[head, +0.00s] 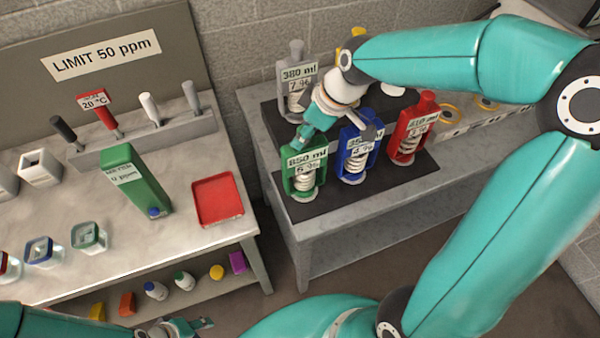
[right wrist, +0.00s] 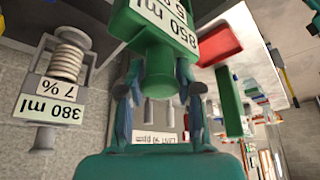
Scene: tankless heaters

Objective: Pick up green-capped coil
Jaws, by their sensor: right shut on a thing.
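In the right wrist view the green cap (right wrist: 160,82) lies between the two fingers of my right gripper (right wrist: 160,92). I cannot tell whether the coil's base touches the mat. My left gripper (head: 190,327) is at the bottom edge of the head view, far from the coil; its jaws are unclear.
A blue coil unit (head: 354,152) stands close to the right of the green one, with a red one (head: 408,138) beyond. A grey 380 ml unit (head: 296,82) stands behind. The left bench holds a green meter (head: 138,180) and a red tray (head: 217,200).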

